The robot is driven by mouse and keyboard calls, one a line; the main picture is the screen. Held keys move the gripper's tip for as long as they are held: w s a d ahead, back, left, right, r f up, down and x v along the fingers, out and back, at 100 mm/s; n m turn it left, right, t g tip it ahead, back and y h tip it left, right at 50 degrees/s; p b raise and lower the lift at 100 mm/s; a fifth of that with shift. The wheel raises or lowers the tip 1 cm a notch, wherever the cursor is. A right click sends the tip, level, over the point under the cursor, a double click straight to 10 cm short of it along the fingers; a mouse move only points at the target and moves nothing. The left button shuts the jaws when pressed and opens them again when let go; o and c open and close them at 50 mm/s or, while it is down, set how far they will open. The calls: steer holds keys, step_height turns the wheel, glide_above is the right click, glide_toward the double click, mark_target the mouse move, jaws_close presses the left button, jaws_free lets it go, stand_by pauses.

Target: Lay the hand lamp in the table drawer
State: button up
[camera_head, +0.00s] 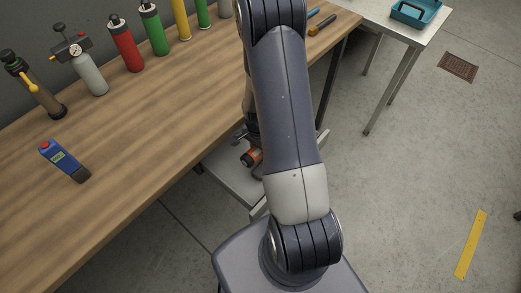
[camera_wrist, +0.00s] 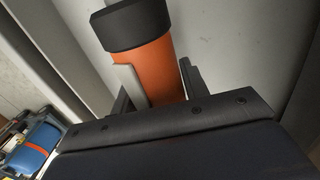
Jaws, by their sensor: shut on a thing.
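The hand lamp, an orange cylinder with a black end (camera_wrist: 140,35), lies between the fingers of my gripper (camera_wrist: 158,85) in the wrist view. The gripper is shut on its orange body. In the head view a small orange and dark part of the lamp (camera_head: 251,158) shows beside my arm, at the open table drawer (camera_head: 232,182). The drawer is pale grey and sticks out below the front edge of the table. Its pale surfaces are close around the lamp in the wrist view. My arm hides much of the drawer, and I cannot tell whether the lamp touches its floor.
The wooden table (camera_head: 130,160) carries a blue device (camera_head: 64,161), a red bottle (camera_head: 125,43), a green bottle (camera_head: 153,28) and several others along the back. A side table (camera_head: 432,33) with a teal tray (camera_head: 415,14) stands at the upper right. The floor at right is open.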

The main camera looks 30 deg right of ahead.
steer(key=o, duration=1.2)
steer(key=shift+r, duration=0.1)
steer(key=r, duration=1)
steer(key=shift+w+a+r, duration=0.15)
steer(key=shift+w+r, duration=0.15)
steer(key=shift+r, duration=0.05)
steer(key=shift+f, duration=0.1)
steer(key=f, duration=1)
steer(key=shift+s+f, duration=0.2)
steer(key=shift+s, duration=0.15)
steer(key=shift+r+p, duration=1.15)
steer(key=shift+p, duration=0.05)
